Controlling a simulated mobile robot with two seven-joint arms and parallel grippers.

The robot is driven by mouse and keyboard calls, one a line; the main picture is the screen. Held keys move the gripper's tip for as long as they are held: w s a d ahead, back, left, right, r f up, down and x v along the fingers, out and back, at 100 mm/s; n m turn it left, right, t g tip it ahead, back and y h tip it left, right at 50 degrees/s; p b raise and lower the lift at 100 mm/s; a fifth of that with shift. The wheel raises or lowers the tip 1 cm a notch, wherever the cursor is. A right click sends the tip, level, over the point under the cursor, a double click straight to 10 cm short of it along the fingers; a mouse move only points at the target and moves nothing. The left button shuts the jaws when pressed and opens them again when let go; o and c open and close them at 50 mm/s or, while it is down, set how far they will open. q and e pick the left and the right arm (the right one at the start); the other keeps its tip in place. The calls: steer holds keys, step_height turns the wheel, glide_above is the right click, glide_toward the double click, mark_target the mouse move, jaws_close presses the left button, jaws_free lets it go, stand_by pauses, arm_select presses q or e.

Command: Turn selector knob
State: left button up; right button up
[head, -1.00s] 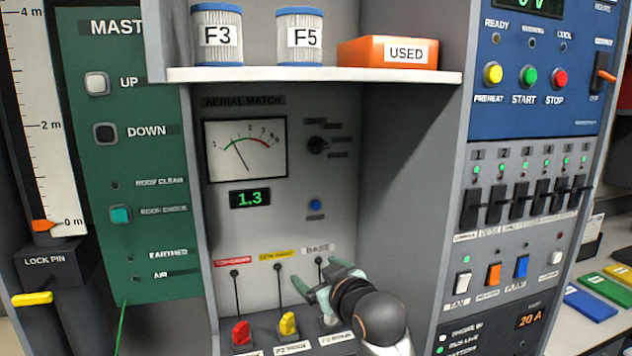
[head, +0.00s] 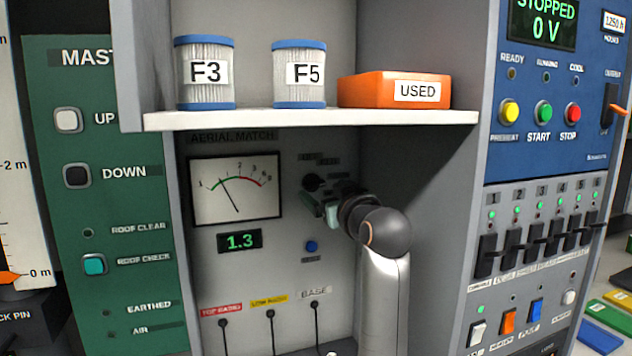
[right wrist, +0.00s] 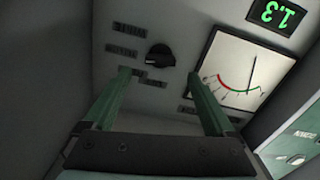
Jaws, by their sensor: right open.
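The black selector knob (head: 313,182) is on the grey AERIAL MATCH panel, right of the dial meter. Small dark label plates surround it, and some are hidden behind my right gripper (head: 326,207). That gripper is open and empty, just below and right of the knob in the head view. In the right wrist view, the knob (right wrist: 159,57) shows beyond the two green fingertips (right wrist: 160,76), across the gap between them. It looks clear of both fingers. My left gripper is in neither view now.
The panel is recessed under a white shelf (head: 300,119) holding F3 and F5 canisters and an orange USED box (head: 370,90). A grey side wall (head: 425,190) stands right of my arm. A blue button (head: 311,246) sits below the knob; the meter (head: 235,188) is left.

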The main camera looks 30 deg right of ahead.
mark_target(316, 185)
steer(key=shift+p+x, duration=0.6)
steer(key=shift+x, duration=2.3)
steer(key=shift+c, duration=0.2)
steer(key=c, duration=1.3)
steer(key=shift+c, duration=0.2)
steer(key=shift+m, duration=0.3)
steer(key=m, duration=0.3)
steer(key=shift+m, duration=0.3)
steer(key=shift+s+d+m, duration=0.1)
steer(key=shift+m, duration=1.7)
